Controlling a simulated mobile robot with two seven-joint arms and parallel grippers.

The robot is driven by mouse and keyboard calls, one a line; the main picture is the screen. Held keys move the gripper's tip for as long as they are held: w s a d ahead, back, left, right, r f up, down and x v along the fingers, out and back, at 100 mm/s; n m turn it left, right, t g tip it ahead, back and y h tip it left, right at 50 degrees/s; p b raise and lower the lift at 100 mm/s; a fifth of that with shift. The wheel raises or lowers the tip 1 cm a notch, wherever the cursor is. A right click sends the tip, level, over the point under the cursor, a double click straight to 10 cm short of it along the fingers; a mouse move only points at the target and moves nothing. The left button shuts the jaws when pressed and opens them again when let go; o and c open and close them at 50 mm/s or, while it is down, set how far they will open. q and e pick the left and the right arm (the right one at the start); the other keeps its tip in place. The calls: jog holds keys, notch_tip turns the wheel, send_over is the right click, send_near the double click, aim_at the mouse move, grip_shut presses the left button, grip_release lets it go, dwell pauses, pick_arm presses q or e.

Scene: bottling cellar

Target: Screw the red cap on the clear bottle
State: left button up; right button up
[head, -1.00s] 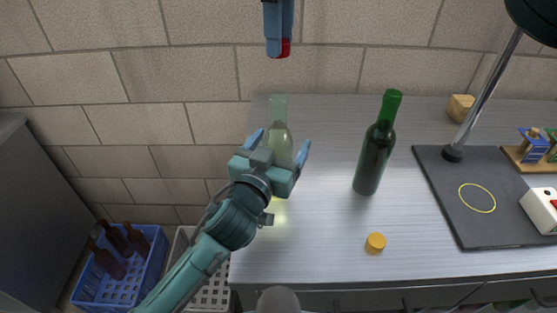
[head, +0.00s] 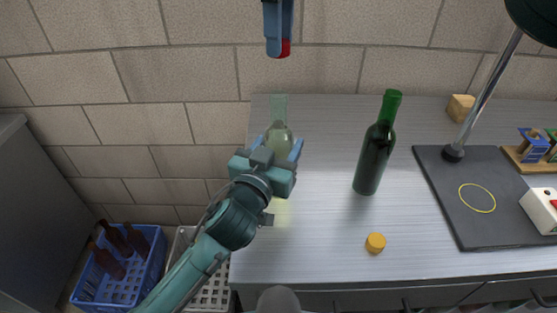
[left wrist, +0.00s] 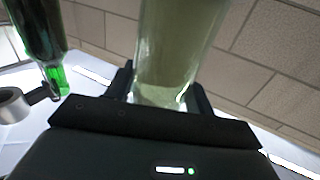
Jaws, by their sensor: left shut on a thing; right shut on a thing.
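The clear bottle (head: 279,137) stands upright near the left edge of the metal worktop. My left gripper (head: 283,150) is shut around its body; the left wrist view shows the bottle (left wrist: 175,50) between the two fingers (left wrist: 160,90). My right gripper (head: 278,50) is at the top of the head view, above and apart from the bottle's mouth. It is shut on the red cap (head: 285,48), of which only a part shows beside the finger.
A green bottle (head: 376,150) stands right of the clear one, and an orange cap (head: 375,243) lies in front. A dark mat (head: 450,205) with a lamp pole lies at right. A blue crate (head: 150,277) with brown bottles is at lower left.

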send_over(279, 94)
jog(key=shift+f, duration=2.5)
jog(key=shift+f, duration=0.15)
jog(key=shift+f, duration=0.75)
jog(key=shift+f, duration=0.6)
